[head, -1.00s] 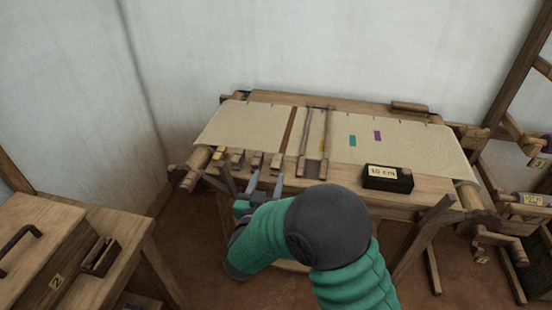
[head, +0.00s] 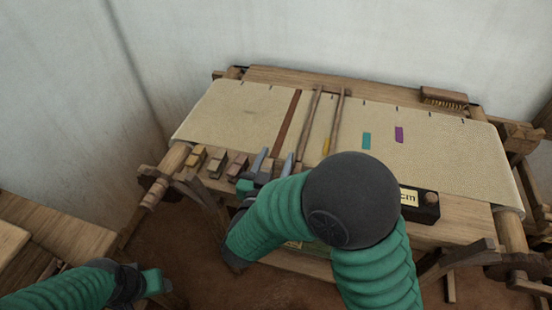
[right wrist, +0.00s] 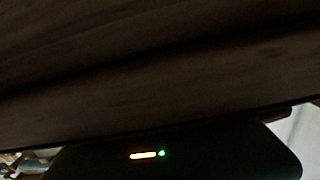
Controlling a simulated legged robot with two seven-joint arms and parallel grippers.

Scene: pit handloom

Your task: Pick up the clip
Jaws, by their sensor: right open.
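Several small wooden clips stand in a row on the loom's front beam in the head view; which one the task means I cannot tell. The leftmost clip (head: 195,157), a second clip (head: 217,163) and a third clip (head: 237,165) show clearly. My right gripper (head: 273,164) is open at the right end of this row, its two grey fingers pointing up and apart. A brownish block, perhaps another clip, shows between the fingers; contact cannot be told. My left gripper (head: 152,282) is low at the left, off the loom, its fingers unclear. The right wrist view shows mostly dark wood (right wrist: 160,90).
Pale cloth (head: 245,108) covers the loom, with two wooden sticks (head: 336,120) across it. A black box with a "cm" label (head: 409,197) stands right of my right arm. A brush (head: 444,97) lies at the back right. A wooden table (head: 60,232) is at the left.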

